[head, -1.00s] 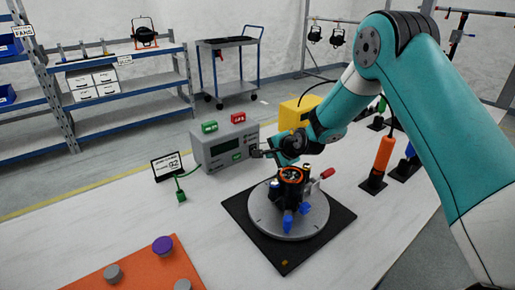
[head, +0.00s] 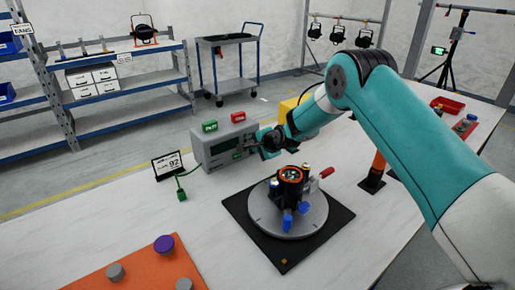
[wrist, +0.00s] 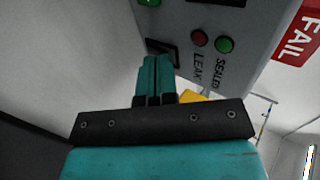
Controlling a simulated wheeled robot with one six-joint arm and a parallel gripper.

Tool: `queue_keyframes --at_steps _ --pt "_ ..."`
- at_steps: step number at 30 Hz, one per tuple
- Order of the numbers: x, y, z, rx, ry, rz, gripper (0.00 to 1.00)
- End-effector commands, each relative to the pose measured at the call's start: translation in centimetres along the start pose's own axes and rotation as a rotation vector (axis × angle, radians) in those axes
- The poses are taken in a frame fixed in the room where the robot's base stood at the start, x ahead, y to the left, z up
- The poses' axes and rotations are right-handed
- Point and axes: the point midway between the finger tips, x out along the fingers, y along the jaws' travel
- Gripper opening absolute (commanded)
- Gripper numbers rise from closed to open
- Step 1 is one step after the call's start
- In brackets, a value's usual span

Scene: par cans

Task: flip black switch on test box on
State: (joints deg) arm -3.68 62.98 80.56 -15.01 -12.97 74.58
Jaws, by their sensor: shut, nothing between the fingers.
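The test box (head: 222,146) is a grey case with a dark display, standing behind the turntable. In the wrist view its front panel (wrist: 258,22) fills the upper right, with a red light and a green light labelled LEAK and SEALED. A black switch (wrist: 161,46) shows on this panel just beyond my fingertips, partly covered by them. My gripper (wrist: 152,62) is shut and empty, with its tips close to the switch; I cannot tell whether they touch. In the head view my gripper (head: 252,146) is at the right part of the box front and hides the switch.
A black pad with a round grey turntable (head: 262,218) carries a dark par can (head: 290,182) just in front of my gripper. A small sign reading 92 (head: 167,164) and a green plug (head: 181,195) are left of the box. An orange mat (head: 140,262) lies front left.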

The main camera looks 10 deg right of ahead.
Motion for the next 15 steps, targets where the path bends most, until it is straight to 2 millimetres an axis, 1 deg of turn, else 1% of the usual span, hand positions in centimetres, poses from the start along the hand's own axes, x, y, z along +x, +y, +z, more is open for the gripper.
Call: queue_keyframes --at_steps 4,15 --pt "0.6 -0.71 0.4 -0.003 -0.002 -0.005 0.0" --pt "0.0 -1.07 0.18 0.0 -0.001 -0.001 0.0"
